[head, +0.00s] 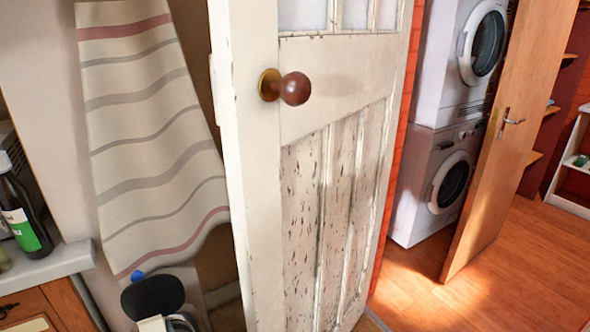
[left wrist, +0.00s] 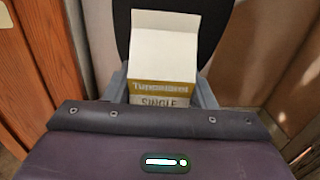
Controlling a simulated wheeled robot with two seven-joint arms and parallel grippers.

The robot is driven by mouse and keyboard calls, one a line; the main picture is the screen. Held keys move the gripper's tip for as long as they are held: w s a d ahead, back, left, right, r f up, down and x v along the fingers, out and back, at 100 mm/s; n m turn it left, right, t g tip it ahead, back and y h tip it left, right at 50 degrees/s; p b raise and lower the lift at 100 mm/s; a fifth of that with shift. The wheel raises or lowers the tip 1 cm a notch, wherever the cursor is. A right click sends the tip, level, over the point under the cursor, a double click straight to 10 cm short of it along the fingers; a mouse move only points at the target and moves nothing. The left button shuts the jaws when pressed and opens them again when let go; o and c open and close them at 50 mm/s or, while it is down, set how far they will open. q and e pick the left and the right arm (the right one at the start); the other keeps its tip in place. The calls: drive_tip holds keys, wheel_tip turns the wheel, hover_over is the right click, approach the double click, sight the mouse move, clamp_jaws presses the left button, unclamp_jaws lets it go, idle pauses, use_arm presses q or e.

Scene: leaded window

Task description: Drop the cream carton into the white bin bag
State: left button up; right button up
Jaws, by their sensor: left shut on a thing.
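The cream carton (left wrist: 163,58) is a white gable-topped box with a yellow band and the word "SINGLE", seen in the left wrist view. My left gripper (left wrist: 163,92) is shut on it, with a grey finger at each side. In the head view, a small pale piece of what looks like the carton (head: 152,324) shows at the bottom edge. I cannot make out the white bin bag in either view. My right gripper is not in view.
A worn white door (head: 255,190) with a brown knob (head: 294,89) stands close on the right. A striped towel (head: 150,130) hangs behind the dark panel. A counter (head: 50,263) with a dark bottle (head: 22,205) is at left. Stacked laundry machines (head: 440,185) stand beyond the door.

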use_arm(q)
drive_tip(key=shift+f, duration=0.1)
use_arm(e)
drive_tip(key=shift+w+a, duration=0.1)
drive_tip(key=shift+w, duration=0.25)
use_arm(q)
drive_tip(key=o, duration=1.3)
drive_tip(key=shift+c, duration=0.2)
drive_tip(key=shift+s+f, duration=0.1)
